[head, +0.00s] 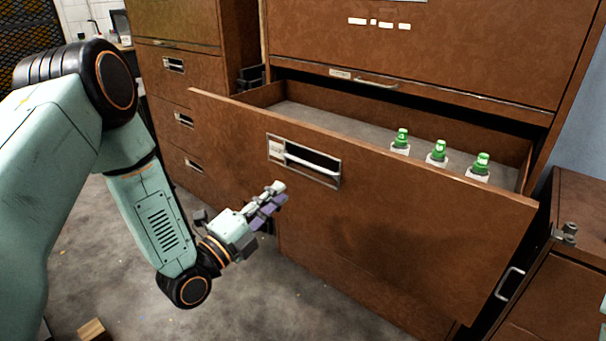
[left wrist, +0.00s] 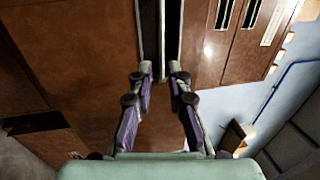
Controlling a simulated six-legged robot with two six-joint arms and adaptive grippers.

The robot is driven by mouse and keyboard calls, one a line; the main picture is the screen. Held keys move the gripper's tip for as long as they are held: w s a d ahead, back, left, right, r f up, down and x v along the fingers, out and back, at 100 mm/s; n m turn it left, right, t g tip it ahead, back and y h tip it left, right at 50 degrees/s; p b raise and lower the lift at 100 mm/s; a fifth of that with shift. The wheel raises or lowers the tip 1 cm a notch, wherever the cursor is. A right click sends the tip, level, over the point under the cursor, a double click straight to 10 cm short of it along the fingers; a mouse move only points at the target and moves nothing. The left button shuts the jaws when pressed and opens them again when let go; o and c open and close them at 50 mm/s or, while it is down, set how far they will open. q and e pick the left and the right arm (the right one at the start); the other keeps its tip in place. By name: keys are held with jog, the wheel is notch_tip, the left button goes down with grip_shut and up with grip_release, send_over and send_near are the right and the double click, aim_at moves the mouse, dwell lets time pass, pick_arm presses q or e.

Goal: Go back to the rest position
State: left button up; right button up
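My left gripper (head: 268,205) is in front of the open drawer (head: 400,240), a little below and left of its handle (head: 305,160). It looks apart from the handle. In the left wrist view, my left gripper (left wrist: 160,75) has its two fingers apart with nothing between them. The drawer is pulled out of a brown cabinet. Several green-and-white bottles (head: 438,153) stand upright in the drawer at its right side, in a row. My right gripper is not in view.
A second brown cabinet (head: 180,70) with closed drawers stands at the left. A lower brown cabinet (head: 575,270) stands at the right, close to the drawer's end. A small wooden block (head: 93,330) lies on the grey floor (head: 250,300), which is mostly clear.

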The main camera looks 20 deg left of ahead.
pick_arm(q)
jog(key=s+f+n+g+y, duration=0.2)
jog(key=s+f+n+g, duration=0.2)
jog(key=f+n, duration=0.45)
jog(key=s+f+n+g+y, duration=0.2)
jog(key=s+f+n+g, duration=0.25)
jog(key=f+n, duration=0.35)
jog(key=s+f+n+g+y, duration=0.1)
jog(key=s+f+n+g, duration=0.2)
jog(key=s, duration=1)
jog(key=s+f+n+g+y, duration=0.2)
jog(key=s+f+g, duration=0.5)
jog(key=s, duration=0.6)
jog(key=shift+s+d+f+n, duration=0.15)
jog(key=shift+s+d+n, duration=0.05)
jog(key=shift+d+n, duration=0.25)
jog(key=shift+g, duration=0.25)
